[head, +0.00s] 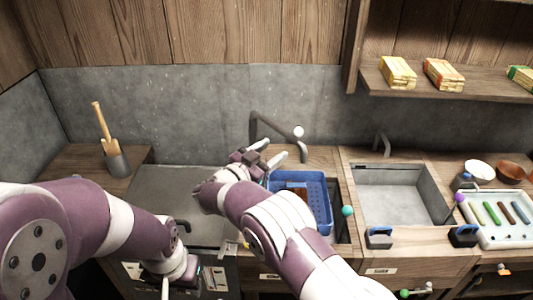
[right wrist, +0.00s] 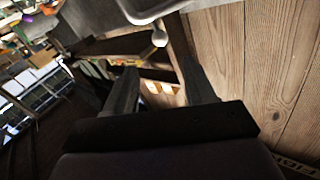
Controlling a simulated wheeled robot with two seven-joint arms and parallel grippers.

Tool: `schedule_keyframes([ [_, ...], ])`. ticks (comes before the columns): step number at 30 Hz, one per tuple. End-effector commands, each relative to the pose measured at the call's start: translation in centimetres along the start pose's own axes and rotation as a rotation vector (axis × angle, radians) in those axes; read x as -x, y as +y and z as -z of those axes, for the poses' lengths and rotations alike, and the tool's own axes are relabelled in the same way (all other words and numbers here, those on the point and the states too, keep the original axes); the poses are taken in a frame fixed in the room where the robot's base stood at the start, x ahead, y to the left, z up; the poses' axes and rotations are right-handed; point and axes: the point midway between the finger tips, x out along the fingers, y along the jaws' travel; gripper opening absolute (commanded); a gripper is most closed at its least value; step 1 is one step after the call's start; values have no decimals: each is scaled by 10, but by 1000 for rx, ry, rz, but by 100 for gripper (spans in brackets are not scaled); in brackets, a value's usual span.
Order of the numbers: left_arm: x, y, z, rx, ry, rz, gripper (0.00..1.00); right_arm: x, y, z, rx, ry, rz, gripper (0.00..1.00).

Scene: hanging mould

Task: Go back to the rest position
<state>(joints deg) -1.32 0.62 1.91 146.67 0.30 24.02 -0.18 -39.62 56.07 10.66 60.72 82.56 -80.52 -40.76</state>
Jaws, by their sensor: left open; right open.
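My right gripper (head: 270,154) is open and raised in front of the grey back wall, by the faucet and above the back left of the blue basket. In the right wrist view its two fingers (right wrist: 160,85) stand apart with nothing held between them. My left gripper (head: 168,284) is low at the bottom left, in front of the counter's front edge, partly cut off by the frame. Nothing is seen in it.
A blue basket (head: 326,222) holds a brown item. A dark faucet (head: 280,130) stands behind it. A sink (head: 400,195) and a white tray (head: 490,236) with coloured sticks lie to the right. A wooden shelf (head: 450,103) juts out above. A utensil cup (head: 118,163) stands left.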

Motion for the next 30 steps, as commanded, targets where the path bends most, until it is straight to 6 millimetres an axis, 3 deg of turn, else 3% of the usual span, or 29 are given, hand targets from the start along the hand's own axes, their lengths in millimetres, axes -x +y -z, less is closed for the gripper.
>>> schedule_keyframes([
  [7, 0, 0, 0, 0, 0, 0, 43, -2, -1, 2, -1, -3, 10, 55],
  [11, 0, 0, 0, 0, 0, 0, 43, -36, -7, 24, 4, -72, 190, 55],
  [13, 0, 0, 0, 0, 0, 0, 43, -55, 3, 35, 48, -203, 372, 55],
  [14, 0, 0, 0, 0, 0, 0, 43, -57, 16, 34, 82, -290, 448, 55],
  [16, 0, 0, 0, 0, 0, 0, 43, -39, 73, 20, 197, -555, 577, 55],
  [21, 0, 0, 0, 0, 0, 0, 43, 41, 224, -11, 434, -1052, 591, 55],
  [24, 0, 0, 0, 0, 0, 0, 43, 83, 295, -15, 534, -1247, 530, 55],
  [27, 0, 0, 0, 0, 0, 0, 43, 113, 343, -14, 604, -1372, 473, 55],
  [30, 0, 0, 0, 0, 0, 0, 43, 129, 368, -13, 642, -1437, 439, 55],
])
